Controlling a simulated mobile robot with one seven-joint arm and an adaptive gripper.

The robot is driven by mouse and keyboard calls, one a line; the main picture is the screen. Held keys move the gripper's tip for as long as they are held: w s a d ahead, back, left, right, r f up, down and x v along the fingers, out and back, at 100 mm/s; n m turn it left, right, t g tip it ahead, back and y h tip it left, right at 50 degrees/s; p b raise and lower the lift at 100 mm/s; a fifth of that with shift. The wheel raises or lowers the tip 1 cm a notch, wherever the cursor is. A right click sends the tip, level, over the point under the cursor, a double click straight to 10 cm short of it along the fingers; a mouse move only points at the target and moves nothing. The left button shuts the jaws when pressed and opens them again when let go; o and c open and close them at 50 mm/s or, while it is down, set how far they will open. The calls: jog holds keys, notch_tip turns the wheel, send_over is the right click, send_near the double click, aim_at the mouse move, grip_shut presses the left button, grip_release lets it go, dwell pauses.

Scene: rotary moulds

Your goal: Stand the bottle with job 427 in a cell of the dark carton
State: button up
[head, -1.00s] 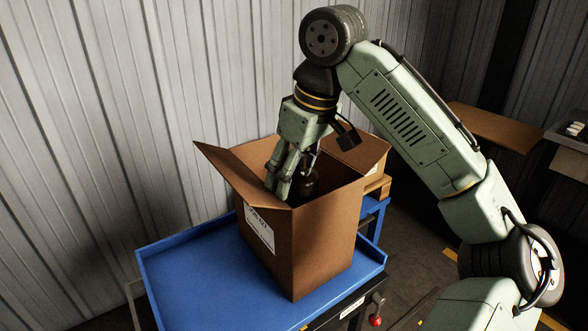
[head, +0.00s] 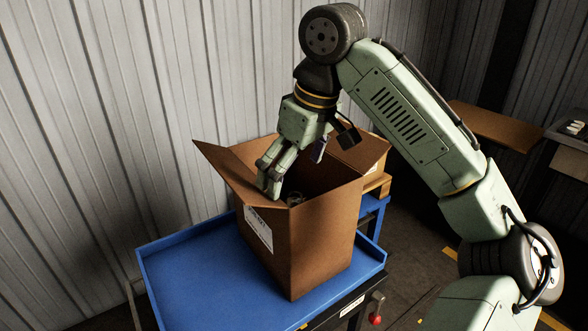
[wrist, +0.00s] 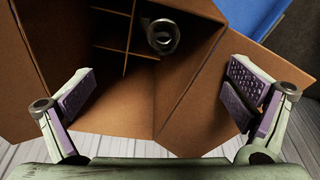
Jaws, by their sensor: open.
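The brown carton (head: 325,235) stands with its flaps open and a white label (head: 258,228) on its side; the label's print is too small to read surely. In the wrist view its thin dividers (wrist: 112,48) form cells. The bottle's round top (wrist: 162,36) shows inside the carton, beside the dividers; a bit of the bottle (head: 295,199) shows over the near rim in the head view. Its body and any job mark are hidden, and I cannot tell whether it is fully upright. My gripper (head: 294,168) is open over the carton mouth, its fingers apart and empty, clear of the bottle.
The carton stands on a blue tray table (head: 195,270) with a raised rim; the tray's left part is bare. Another brown box (head: 362,152) is close behind the carton. A corrugated wall (head: 110,120) rises behind. A carton flap (head: 228,165) stands up close to my left finger.

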notch_tip(320, 180, up, 10)
jog(key=p, duration=0.8)
jog(key=shift+p, duration=0.35)
jog(key=shift+s, duration=0.1)
